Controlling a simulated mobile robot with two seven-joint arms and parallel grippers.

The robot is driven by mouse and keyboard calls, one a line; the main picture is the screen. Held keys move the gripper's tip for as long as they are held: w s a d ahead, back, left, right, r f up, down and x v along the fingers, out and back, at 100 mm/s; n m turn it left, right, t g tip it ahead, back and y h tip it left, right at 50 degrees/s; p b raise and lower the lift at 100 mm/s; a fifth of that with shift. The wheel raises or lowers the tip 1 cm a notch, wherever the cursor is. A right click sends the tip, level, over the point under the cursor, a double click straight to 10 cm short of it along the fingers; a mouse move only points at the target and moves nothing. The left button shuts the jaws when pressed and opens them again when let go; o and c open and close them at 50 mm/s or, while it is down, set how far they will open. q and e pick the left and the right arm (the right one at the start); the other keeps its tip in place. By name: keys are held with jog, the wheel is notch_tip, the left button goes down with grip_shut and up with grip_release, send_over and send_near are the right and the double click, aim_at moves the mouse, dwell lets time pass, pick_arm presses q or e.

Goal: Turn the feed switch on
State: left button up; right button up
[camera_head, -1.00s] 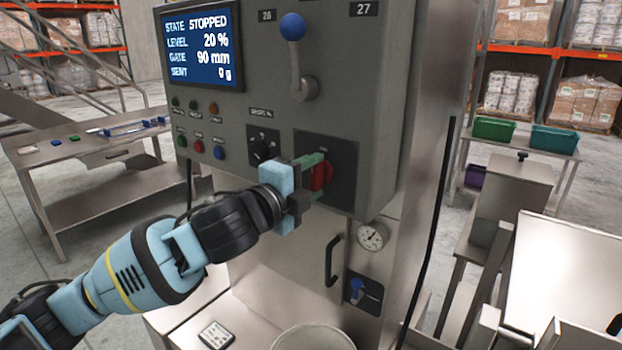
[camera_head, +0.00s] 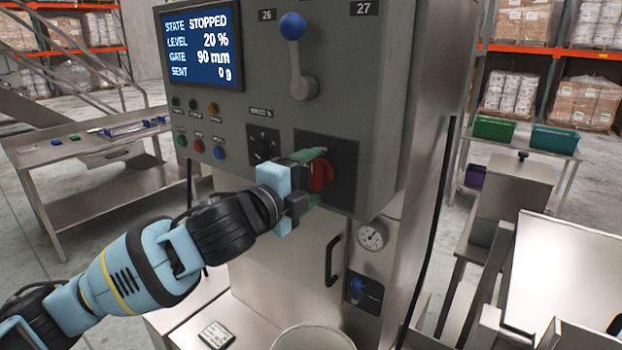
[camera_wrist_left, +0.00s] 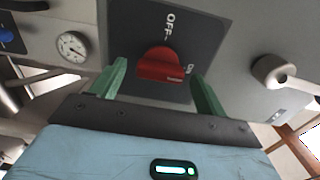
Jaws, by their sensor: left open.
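The feed switch (camera_head: 321,174) is a red rotary knob on a dark plate on the front of the grey control cabinet (camera_head: 385,110). In the left wrist view the red knob (camera_wrist_left: 160,65) sits between my two green fingers, with OFF lettering above it and a partly hidden label at its right. Which label it points to I cannot tell. My left gripper (camera_head: 314,178) is open in front of the knob, one finger above and one below in the head view. Gaps show beside the knob in the wrist view (camera_wrist_left: 162,84). The cabinet screen (camera_head: 202,45) reads STOPPED.
A blue-balled lever (camera_head: 298,60) stands above the switch, and a black dial (camera_head: 263,146) is to its left. A gauge (camera_head: 372,236), a door handle (camera_head: 333,262) and a blue valve (camera_head: 357,290) are below. A white bucket (camera_head: 313,338) stands at the bottom.

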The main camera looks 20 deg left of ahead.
pick_arm(q)
jog(key=v, duration=0.7)
jog(key=shift+s, duration=0.15)
jog(key=s+d+f+n+g, duration=0.15)
jog(key=f+n, duration=0.35)
jog(key=f, duration=0.9)
jog(key=s+d+f+n+g, duration=0.15)
jog(key=f+n, duration=0.45)
jog(key=f, duration=0.9)
jog(key=s+a+f+n+g+y, duration=0.2)
jog(key=s+f+n, duration=0.2)
jog(key=s+f, duration=0.7)
jog(key=s+a+f+n+g+y, duration=0.2)
jog(key=s+f+n, duration=0.3)
jog(key=s+f, duration=0.7)
jog(key=shift+s+a+f, duration=0.15)
jog(key=shift+a, duration=0.5)
jog(key=shift+c, duration=0.4)
